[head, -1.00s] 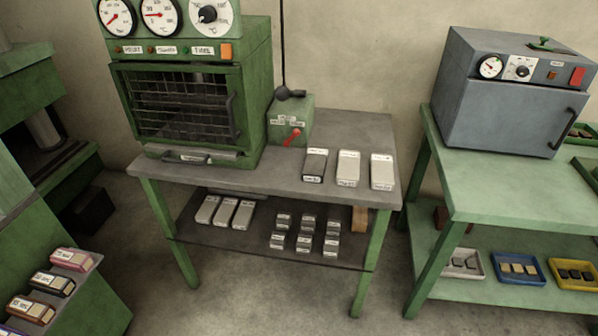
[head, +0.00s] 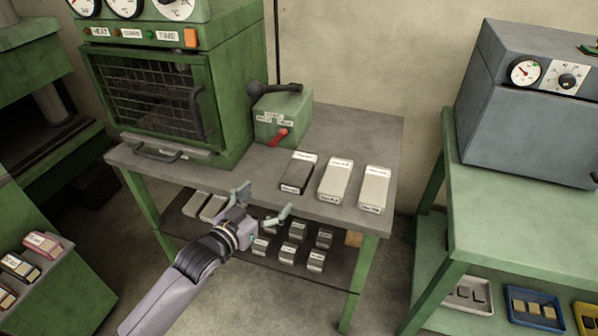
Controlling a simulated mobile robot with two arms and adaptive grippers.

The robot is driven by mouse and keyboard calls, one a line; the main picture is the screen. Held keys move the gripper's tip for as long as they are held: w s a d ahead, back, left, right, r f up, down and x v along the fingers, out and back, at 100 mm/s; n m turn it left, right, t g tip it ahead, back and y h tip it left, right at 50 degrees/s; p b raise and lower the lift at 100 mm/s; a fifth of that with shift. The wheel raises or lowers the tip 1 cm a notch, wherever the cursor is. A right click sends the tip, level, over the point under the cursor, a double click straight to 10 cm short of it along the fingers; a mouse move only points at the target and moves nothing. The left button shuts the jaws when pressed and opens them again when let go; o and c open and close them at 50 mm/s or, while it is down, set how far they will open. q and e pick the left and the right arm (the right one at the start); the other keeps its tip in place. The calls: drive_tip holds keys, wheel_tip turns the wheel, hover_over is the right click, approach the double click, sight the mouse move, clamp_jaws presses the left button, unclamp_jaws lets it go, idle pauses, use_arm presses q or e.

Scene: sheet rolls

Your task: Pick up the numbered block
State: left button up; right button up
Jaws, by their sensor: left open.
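My left gripper (head: 263,204) is open and empty, in front of the front edge of the green-legged table (head: 345,130). Several small grey labelled blocks (head: 291,254) stand in rows on the table's lower shelf; the gripper hides some of them. Longer light blocks (head: 196,203) lie at the shelf's left, partly hidden. On the tabletop are one dark-sided labelled block (head: 298,172) and two pale ones (head: 335,180) (head: 374,189), to the right of the gripper and apart from it. The labels are too small to read, so I cannot tell which block is the numbered one. My right gripper is out of view.
A green oven (head: 165,95) stands at the table's left, beside a green box with a red lever (head: 280,117). A grey oven (head: 525,120) stands on a green bench at right, with coloured trays (head: 530,308) below. Labelled blocks (head: 42,244) sit on a rack at left.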

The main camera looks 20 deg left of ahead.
sight(298, 170)
use_arm(q)
drive_tip(key=x, duration=1.4)
drive_tip(key=shift+w+d+f, duration=0.2)
drive_tip(key=shift+w, duration=0.1)
drive_tip(key=shift+s, duration=0.1)
drive_tip(key=c, duration=1.7)
drive_tip(key=shift+r, duration=0.1)
drive_tip(key=shift+c, duration=0.5)
